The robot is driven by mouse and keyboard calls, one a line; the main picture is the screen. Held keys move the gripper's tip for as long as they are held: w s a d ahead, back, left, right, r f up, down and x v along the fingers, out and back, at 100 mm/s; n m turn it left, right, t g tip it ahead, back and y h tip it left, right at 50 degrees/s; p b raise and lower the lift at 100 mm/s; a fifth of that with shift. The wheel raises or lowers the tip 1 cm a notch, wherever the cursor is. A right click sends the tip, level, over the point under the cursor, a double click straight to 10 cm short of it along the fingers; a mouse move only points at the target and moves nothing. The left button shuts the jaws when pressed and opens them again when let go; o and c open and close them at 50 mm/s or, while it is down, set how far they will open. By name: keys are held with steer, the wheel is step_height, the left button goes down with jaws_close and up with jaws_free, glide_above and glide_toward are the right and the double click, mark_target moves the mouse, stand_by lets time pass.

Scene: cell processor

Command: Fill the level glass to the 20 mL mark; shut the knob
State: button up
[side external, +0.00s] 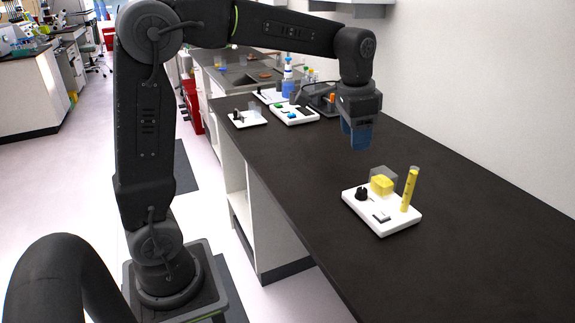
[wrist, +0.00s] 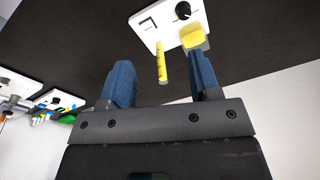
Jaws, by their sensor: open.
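A white cell processor base (side external: 385,226) stands on the dark bench; it also shows at the top of the wrist view (wrist: 150,36). The level glass (side external: 410,190) is a thin upright tube at its right side, yellow along nearly all its visible length, with dark marks too small to read. It also shows in the wrist view (wrist: 162,63). A clear tank with yellow liquid (side external: 381,185) stands beside it. The black knob (side external: 362,193) is at the left; its exact setting is unclear. My gripper (side external: 357,146), with blue fingers, is open and empty above and behind the processor.
Several other white devices stand farther back on the bench, including one with blue and green parts (side external: 293,113) and one with a black part (side external: 247,119). A blue-filled bottle (side external: 288,87) is behind them. The wall borders the bench at right. The bench around the processor is clear.

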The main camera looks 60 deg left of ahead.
steer(key=s+d+n+t, duration=0.1)
steer(key=s+d, duration=0.1)
steer(key=s, duration=0.6)
steer(key=s+d+n+t, duration=0.1)
steer(key=s+d+t, duration=0.1)
steer(key=s, duration=0.7)
steer(key=shift+s+d+f+n, duration=0.25)
steer(key=shift+d+f+n, duration=0.15)
steer(key=s, duration=0.1)
steer(key=s+f, duration=0.1)
steer(key=s+f+t, duration=0.1)
steer(key=shift+s+d+n, duration=0.15)
steer(key=shift+d+n, duration=0.15)
